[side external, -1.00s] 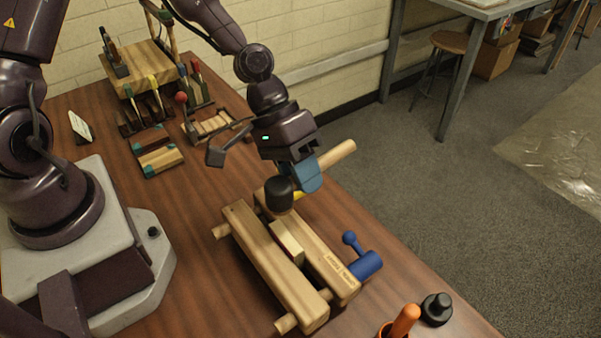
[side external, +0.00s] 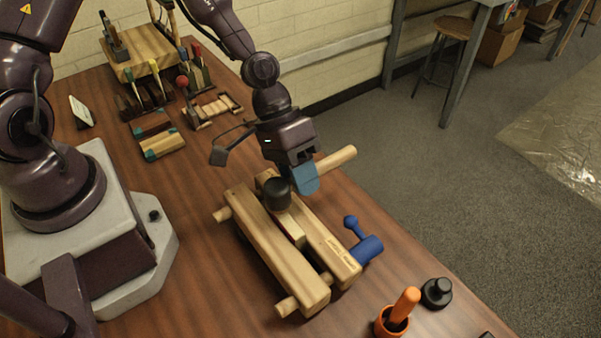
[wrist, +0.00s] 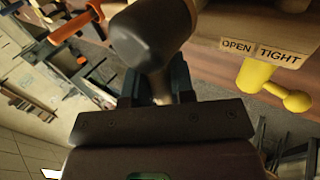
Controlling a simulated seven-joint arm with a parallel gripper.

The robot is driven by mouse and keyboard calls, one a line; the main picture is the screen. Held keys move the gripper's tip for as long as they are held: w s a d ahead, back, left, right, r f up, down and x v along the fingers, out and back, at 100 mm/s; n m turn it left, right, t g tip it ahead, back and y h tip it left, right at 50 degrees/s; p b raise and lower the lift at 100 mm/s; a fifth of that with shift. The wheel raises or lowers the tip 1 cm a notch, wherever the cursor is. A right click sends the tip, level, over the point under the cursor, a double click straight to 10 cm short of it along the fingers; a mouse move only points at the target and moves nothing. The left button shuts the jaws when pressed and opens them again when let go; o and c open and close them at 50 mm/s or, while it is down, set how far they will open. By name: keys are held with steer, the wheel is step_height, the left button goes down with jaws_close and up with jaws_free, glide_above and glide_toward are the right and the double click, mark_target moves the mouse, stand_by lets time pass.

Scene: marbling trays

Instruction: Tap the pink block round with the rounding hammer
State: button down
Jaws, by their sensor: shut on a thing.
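My gripper (side external: 305,178) is shut on the wooden handle (side external: 337,159) of a hammer with a black rounded head (side external: 277,193). The handle sticks out to the upper right. A pale wood-coloured block (side external: 291,226) sits between the jaws of a wooden vise (side external: 270,250); I see no pink on it. The hammer head is over the block's far end and hides that part. I cannot tell whether they touch. In the wrist view, the hammer head (wrist: 148,30) is in front of my gripper (wrist: 157,88), and the block cannot be made out.
The vise has a blue handle (side external: 368,247) at its right; the wrist view shows a yellow handle (wrist: 270,82) beside OPEN and TIGHT labels. An orange cup (side external: 388,323) and a black knob-like object (side external: 437,292) stand front right. Tool racks (side external: 150,95) stand at the back left.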

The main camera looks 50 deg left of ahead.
steer(key=shift+f, duration=0.4)
steer(key=shift+f, duration=0.15)
stand_by(0.4)
steer(key=shift+r, duration=0.2)
steer(key=shift+r, duration=0.45)
steer(key=shift+f, duration=0.45)
steer(key=shift+f, duration=0.2)
steer(key=shift+r, duration=0.1)
steer(key=shift+r, duration=2.55)
